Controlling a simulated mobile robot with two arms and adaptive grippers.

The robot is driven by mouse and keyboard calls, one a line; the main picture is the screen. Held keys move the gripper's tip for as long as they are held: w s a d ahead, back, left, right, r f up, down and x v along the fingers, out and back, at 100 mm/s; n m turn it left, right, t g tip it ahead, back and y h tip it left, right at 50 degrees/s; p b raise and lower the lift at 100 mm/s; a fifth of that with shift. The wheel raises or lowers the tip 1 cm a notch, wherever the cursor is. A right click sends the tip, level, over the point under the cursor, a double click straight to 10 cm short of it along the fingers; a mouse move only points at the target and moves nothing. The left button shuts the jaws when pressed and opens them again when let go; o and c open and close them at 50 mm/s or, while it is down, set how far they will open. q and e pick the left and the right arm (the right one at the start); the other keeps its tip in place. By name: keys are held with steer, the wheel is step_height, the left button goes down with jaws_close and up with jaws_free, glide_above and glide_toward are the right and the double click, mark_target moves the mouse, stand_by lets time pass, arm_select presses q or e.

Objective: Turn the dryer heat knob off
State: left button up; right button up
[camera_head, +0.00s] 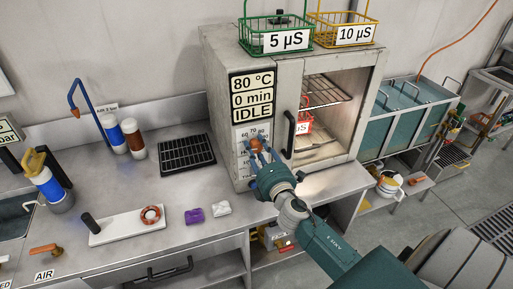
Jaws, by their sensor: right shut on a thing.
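The dryer (214,75) is a grey metal cabinet on the bench, with a display reading 80 °C, 0 min and IDLE. The orange-brown heat knob (256,146) sits on the front panel below the display, on a dial with numbers around it. My right gripper (257,151) comes from the lower right and is shut on the knob, its blue fingers on either side. The fingers hide part of the dial, and I cannot read the knob's setting. My left gripper is not in view.
Green (278,33) and yellow (343,28) baskets stand on top. A black rack (187,154), purple block (194,216) and white tray (128,227) lie on the bench to the left.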

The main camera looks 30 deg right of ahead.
steer(key=shift+f, duration=0.15)
steer(key=o, duration=1.2)
steer(key=shift+s+d, duration=0.1)
steer(key=shift+c, duration=0.2)
steer(key=shift+s, duration=0.4)
steer(key=v, duration=1.1)
